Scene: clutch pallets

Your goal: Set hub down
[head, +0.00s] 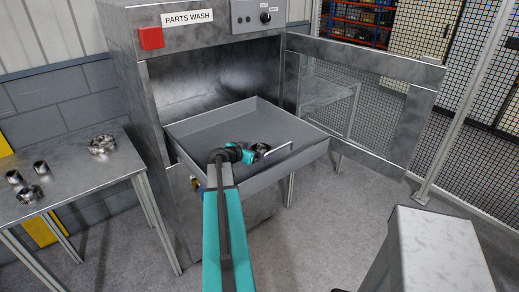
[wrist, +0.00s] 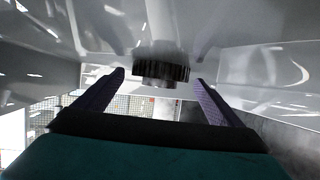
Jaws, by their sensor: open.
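A dark, toothed hub (head: 261,148) rests in the grey pull-out tray (head: 205,122) of the parts washer, right of the tray's middle. My gripper (head: 250,154) is low over the tray beside the hub, and my forearm hides part of the tray's front. In the wrist view the hub (wrist: 162,71) is just ahead of my gripper (wrist: 160,82), between the lines of its two purple fingers. The fingers are spread, with clear gaps on both sides of the hub. The hub appears to sit on the tray surface (wrist: 232,42).
The washer (head: 210,40) stands behind, its door (head: 412,125) swung open to the right. A metal table (head: 88,176) at left holds a ring-shaped part (head: 102,144) and several small metal parts (head: 29,194). A grey cabinet (head: 435,245) stands at front right.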

